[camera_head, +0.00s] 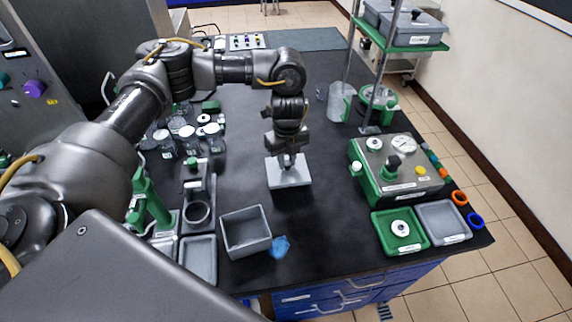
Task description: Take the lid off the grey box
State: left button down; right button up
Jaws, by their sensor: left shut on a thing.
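The grey box (245,250) stands near the front of the dark bench, and its top is open. A flat light-grey lid (291,181) is up and to the right of the box, apart from it. My left gripper (288,160) points down and is shut on the lid at its middle. The fingertips are small and partly hidden by the wrist. I cannot tell whether the lid touches the bench or hangs just above it. My right gripper is not in view.
A blue crumpled thing (280,246) lies beside the box. A grey tray (198,262) and several jars stand to the left. A green-and-grey device (398,170), a green tray (399,245) and another grey tray (443,238) are at the right. The bench (325,215) between is clear.

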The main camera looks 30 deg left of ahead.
aim_at(287, 161)
pick_arm(q)
jog(key=shift+w+a+f+p, duration=0.1)
jog(key=shift+w+f+p, duration=0.1)
jog(key=shift+f, duration=0.75)
jog(key=shift+w+a+f+p, duration=0.1)
jog(key=shift+f+p, duration=0.1)
jog(key=shift+f, duration=0.75)
jog(key=shift+s+d+f, duration=0.1)
jog(key=c, duration=1.2)
grip_release()
jog(key=shift+c, duration=0.2)
notch_tip(287, 161, up, 12)
jog(key=shift+r+b, duration=0.15)
jog(key=shift+b, duration=0.45)
